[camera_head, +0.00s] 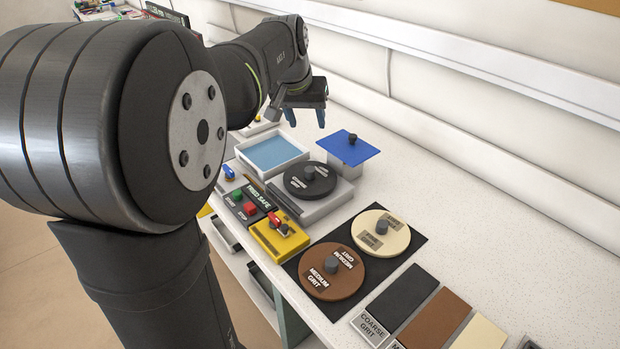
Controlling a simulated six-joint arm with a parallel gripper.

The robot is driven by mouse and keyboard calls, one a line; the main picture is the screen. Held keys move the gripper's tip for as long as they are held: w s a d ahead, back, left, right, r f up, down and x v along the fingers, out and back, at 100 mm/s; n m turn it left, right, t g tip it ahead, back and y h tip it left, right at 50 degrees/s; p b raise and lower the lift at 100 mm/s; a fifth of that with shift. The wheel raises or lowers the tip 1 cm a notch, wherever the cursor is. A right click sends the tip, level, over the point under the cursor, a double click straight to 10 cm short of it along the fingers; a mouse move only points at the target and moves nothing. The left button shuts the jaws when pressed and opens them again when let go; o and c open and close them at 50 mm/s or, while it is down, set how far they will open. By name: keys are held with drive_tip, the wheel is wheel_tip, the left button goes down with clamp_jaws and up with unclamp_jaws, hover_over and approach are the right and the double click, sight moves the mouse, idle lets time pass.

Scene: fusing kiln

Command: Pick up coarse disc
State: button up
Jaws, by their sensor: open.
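A black disc (298,188) with a dark knob lies flat on a grey machine (333,203). Its colour matches the black swatch (402,291) beside the "COARSE GRIT" label (370,328), so it appears to be the coarse disc; its own label is too small to read. My gripper (305,117) is open and empty, with blue fingertips pointing down. It is raised behind the black disc, near the blue-filled tray and the blue lid, and apart from all of them.
A brown "MEDIUM GRIT" disc (332,282) and a cream disc (391,243) lie on a black mat (388,270). A blue-filled tray (270,153), a blue square lid (350,152) and a yellow switch box (277,246) stand nearby.

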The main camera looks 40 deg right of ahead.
drive_tip(key=a+m, duration=0.3)
approach(310, 169)
drive_tip(key=x, duration=0.8)
drive_tip(key=shift+w+d+f, duration=0.1)
drive_tip(key=shift+d+f, duration=0.05)
drive_tip(key=shift+f, duration=0.15)
clamp_jaws()
drive_tip(key=shift+r, duration=0.15)
wheel_tip(310, 169, up, 4)
drive_tip(key=shift+f, duration=0.15)
drive_tip(key=s+d+r, duration=0.2)
drive_tip(key=s+r, duration=0.5)
drive_tip(key=s, duration=0.4)
drive_tip(key=shift+s, duration=0.25)
